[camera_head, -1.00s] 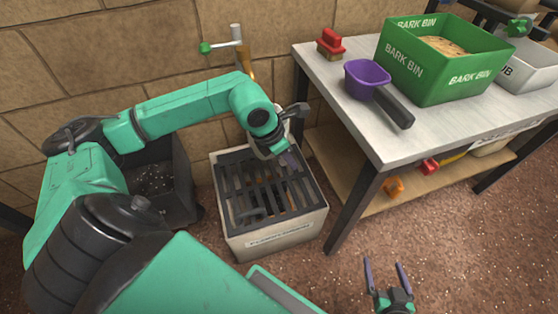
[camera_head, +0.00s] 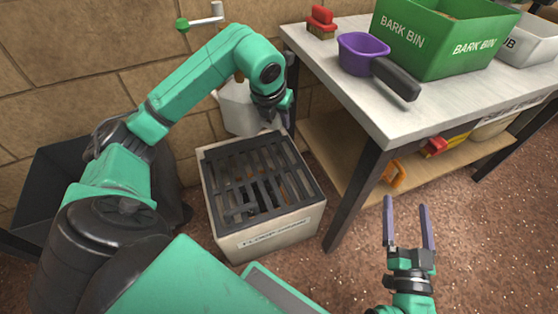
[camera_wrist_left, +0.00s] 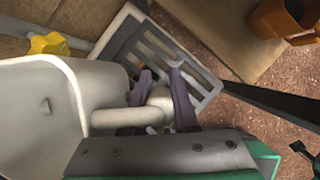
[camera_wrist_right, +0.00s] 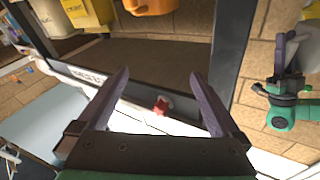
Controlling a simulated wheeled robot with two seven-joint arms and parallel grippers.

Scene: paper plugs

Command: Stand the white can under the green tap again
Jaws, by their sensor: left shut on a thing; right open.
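The white can (camera_head: 238,110) shows behind the grated box (camera_head: 270,232), partly hidden by my left arm. My left gripper (camera_head: 282,118) is shut on the can's side handle. In the left wrist view the can's pale body (camera_wrist_left: 50,110) fills the left side, and the fingers (camera_wrist_left: 160,100) close around its handle (camera_wrist_left: 125,118). I cannot tell whether the can touches the ground. The tap's green lever knob (camera_head: 183,25) is on the wall, above and left of the can; my arm hides its lower part. My right gripper (camera_head: 408,215) is open and empty, right of the box.
A table (camera_head: 330,65) stands to the right with a purple scoop (camera_head: 362,52), a red-handled brush (camera_head: 321,22) and a green bark bin (camera_head: 432,38). Its lower shelf (camera_head: 345,165) holds small items. A dark bin (camera_head: 45,175) is at left. Floor at right front is clear.

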